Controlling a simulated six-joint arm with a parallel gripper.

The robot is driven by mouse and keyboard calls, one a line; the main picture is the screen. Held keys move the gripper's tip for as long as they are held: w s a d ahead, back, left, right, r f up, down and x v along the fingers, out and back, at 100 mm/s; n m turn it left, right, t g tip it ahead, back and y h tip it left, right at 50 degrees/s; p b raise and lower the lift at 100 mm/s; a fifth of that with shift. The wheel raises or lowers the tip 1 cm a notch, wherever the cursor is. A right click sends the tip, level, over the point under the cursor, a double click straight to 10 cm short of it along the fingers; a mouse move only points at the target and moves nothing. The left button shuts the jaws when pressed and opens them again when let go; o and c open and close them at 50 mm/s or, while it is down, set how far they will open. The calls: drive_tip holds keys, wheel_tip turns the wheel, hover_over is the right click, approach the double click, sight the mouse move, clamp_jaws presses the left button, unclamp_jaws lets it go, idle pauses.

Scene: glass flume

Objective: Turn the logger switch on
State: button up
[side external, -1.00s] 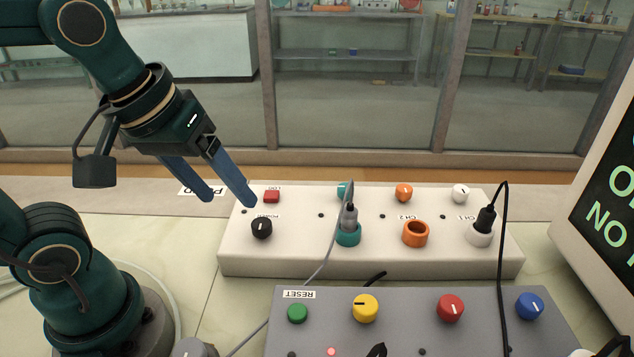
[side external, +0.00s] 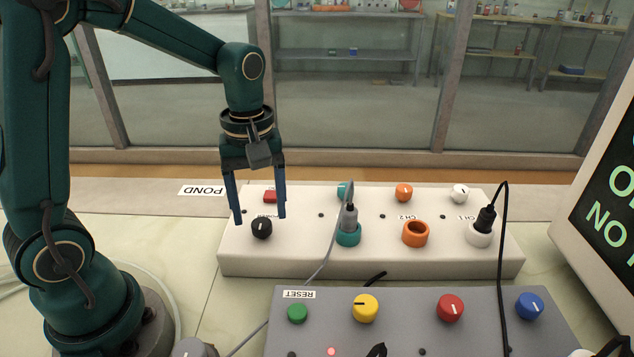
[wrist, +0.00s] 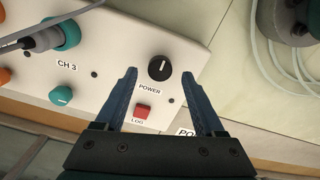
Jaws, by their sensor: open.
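The black POWER knob (side external: 262,228) with a white line sits on the white box (side external: 375,262), at its left end in the side view. In the wrist view the knob (wrist: 159,68) shows above its POWER label, its line running nearly up and down the picture. A red LOG button (wrist: 142,111) lies close to it. My gripper (side external: 260,219) is open and points down, one finger to each side of the knob in the side view. In the wrist view my gripper (wrist: 160,72) has the knob between its fingertips. I cannot tell whether the tips reach down to its level.
The white box also carries teal, orange and white sockets and knobs. A grey plug (side external: 349,217) and a black plug (side external: 486,219) with cables stand in it. A grey box (side external: 400,335) with a green button and coloured knobs lies in front. A screen (side external: 615,190) stands right.

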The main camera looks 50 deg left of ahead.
drive_tip(key=shift+f, duration=1.1)
drive_tip(key=shift+c, duration=0.3)
clamp_jaws()
